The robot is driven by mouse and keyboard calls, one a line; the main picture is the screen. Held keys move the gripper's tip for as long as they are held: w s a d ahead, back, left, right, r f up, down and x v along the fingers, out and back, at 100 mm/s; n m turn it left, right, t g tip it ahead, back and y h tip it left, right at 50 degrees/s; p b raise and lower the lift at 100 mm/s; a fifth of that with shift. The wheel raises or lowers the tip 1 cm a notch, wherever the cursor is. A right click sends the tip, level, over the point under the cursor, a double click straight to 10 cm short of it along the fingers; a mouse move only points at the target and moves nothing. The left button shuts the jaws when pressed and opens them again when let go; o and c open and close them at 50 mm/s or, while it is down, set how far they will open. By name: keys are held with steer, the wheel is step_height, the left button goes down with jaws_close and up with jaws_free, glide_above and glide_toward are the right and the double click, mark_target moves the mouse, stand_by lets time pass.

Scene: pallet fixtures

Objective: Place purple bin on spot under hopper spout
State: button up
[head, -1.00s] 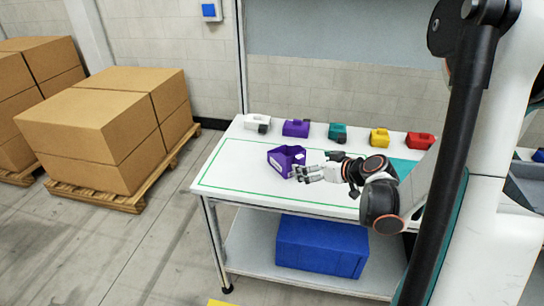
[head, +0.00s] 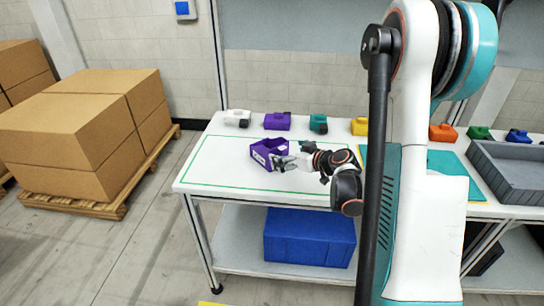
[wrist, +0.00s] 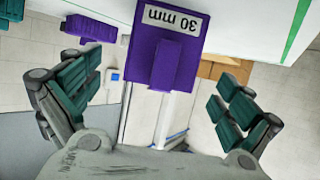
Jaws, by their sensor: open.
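The purple bin (head: 262,154) sits on the white table inside a green outlined rectangle, with a pale label on its side. In the wrist view the purple bin (wrist: 170,28) is close ahead, its "30 mm" label upside down and a narrow purple tab pointing toward my gripper. My gripper (head: 284,163) is at the bin's right side. In the wrist view my gripper (wrist: 160,100) is open, its green-padded fingers spread on either side with the tab between them and apart from it. I cannot identify a hopper spout or a marked spot under one.
Small white (head: 237,118), purple (head: 277,121), teal (head: 318,124) and yellow (head: 360,127) units line the table's back, with more to the right. A grey tray (head: 510,175) is at far right. A blue crate (head: 309,238) is on the lower shelf. Boxes (head: 75,130) stand left on a pallet.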

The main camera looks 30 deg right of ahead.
mark_target(279, 151)
steer(key=b+x, duration=0.2)
steer(key=x, duration=0.3)
steer(key=shift+a, duration=0.2)
steer(key=c, duration=1.5)
steer(key=shift+r, duration=0.1)
step_height(279, 151, up, 19)
steer(key=p, duration=0.7)
steer(key=shift+n+g+y, duration=0.3)
steer(key=shift+n+y, duration=0.3)
steer(key=shift+y, duration=0.1)
steer(key=s+a+f, duration=0.1)
steer(key=s+a, duration=0.1)
steer(key=a, duration=0.4)
steer(key=s+a+f, duration=0.1)
steer(key=s+a, duration=0.1)
steer(key=a, duration=0.4)
steer(key=s+a+f, duration=0.1)
steer(key=s+a, duration=0.2)
steer(key=a, duration=0.4)
steer(key=shift+f, duration=0.15)
